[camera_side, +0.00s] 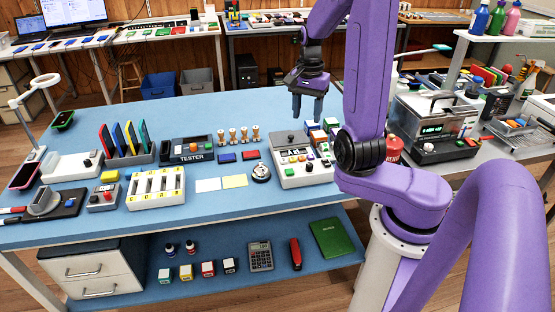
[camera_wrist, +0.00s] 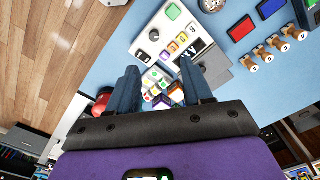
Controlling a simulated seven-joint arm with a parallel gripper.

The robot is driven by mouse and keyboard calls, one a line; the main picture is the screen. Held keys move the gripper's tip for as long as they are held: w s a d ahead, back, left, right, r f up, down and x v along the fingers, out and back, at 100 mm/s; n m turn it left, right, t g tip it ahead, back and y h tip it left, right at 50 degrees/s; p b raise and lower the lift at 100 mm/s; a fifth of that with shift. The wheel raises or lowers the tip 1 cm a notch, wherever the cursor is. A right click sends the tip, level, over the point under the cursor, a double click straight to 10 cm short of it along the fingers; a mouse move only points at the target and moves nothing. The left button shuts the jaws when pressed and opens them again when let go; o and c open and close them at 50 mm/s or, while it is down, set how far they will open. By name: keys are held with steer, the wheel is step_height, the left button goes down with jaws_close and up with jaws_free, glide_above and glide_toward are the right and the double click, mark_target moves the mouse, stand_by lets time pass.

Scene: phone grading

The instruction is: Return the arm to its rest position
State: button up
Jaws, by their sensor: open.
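My gripper (camera_side: 308,97) hangs in the air above the right part of the blue table, with its fingers pointing down. In the wrist view its two dark fingers (camera_wrist: 160,88) are spread apart with nothing between them. My purple arm rises on the right of the side view. Below the fingers are a white device with knobs (camera_side: 306,170) and a cluster of small coloured cubes (camera_wrist: 158,88); the gripper is well clear of both. The arm hides part of the table's right end.
The blue table (camera_side: 225,210) holds a tester box (camera_side: 188,150), a rack of coloured phones (camera_side: 127,150), a white slotted tray (camera_side: 156,188), small knobbed stamps and a silver bell (camera_side: 261,172). A red jar (camera_side: 394,148) stands near my arm. The table's back is largely clear.

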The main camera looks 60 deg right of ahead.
steer(key=w+a+r+n, duration=0.1)
steer(key=a+n, duration=1.3)
steer(key=s+a+n, duration=0.3)
steer(key=s+n, duration=0.4)
steer(key=s, duration=0.2)
steer(key=s+a+n, duration=0.4)
steer(key=s+n, duration=0.4)
steer(key=s, duration=0.1)
steer(key=shift+a+r, duration=0.15)
steer(key=shift+r, duration=0.1)
steer(key=shift+w, duration=0.1)
stand_by(0.4)
